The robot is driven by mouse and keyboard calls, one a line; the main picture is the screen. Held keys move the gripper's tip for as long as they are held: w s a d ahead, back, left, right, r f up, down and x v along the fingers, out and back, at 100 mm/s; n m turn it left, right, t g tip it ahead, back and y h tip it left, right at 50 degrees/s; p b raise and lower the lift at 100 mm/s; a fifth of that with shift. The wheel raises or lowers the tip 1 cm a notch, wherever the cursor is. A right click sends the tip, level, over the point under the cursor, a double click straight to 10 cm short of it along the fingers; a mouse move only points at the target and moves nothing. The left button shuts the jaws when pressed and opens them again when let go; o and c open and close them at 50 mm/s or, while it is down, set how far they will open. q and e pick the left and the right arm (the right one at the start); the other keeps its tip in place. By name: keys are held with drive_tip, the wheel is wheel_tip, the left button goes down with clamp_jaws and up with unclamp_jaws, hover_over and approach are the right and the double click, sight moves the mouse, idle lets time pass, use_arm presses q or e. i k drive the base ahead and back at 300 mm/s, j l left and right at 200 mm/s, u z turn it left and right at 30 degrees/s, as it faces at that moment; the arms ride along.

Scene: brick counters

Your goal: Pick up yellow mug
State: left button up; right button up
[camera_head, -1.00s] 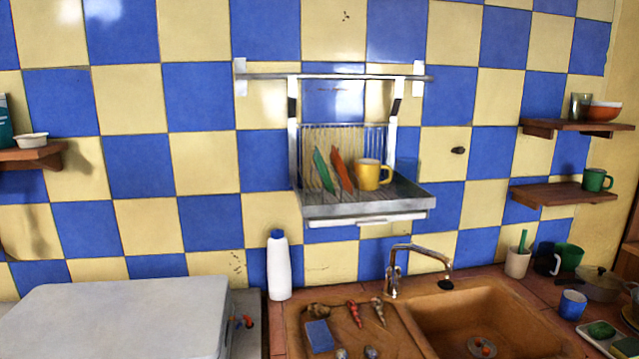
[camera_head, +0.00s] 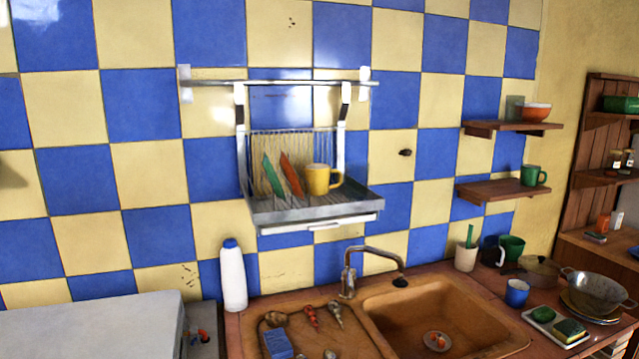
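The yellow mug (camera_head: 318,179) stands upright at the right side of the wall-mounted dish rack (camera_head: 330,204), its handle pointing right. A green plate (camera_head: 271,175) and an orange plate (camera_head: 291,174) stand on edge in the rack to the left of the mug. Neither of my grippers shows in the head view.
Below the rack are a white bottle (camera_head: 233,276), a faucet (camera_head: 372,262) and a brown sink (camera_head: 408,312). Wall shelves (camera_head: 500,190) to the right hold a green mug (camera_head: 533,175) and an orange bowl (camera_head: 534,112). A colander (camera_head: 597,291) and a blue mug (camera_head: 517,292) stand on the right counter.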

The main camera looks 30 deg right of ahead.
sight(318, 174)
drive_tip(key=i+j+z, duration=0.3)
drive_tip(key=j, duration=0.35)
drive_tip(key=i+j+z, duration=0.3)
drive_tip(key=j, duration=0.4)
drive_tip(key=i, duration=0.1)
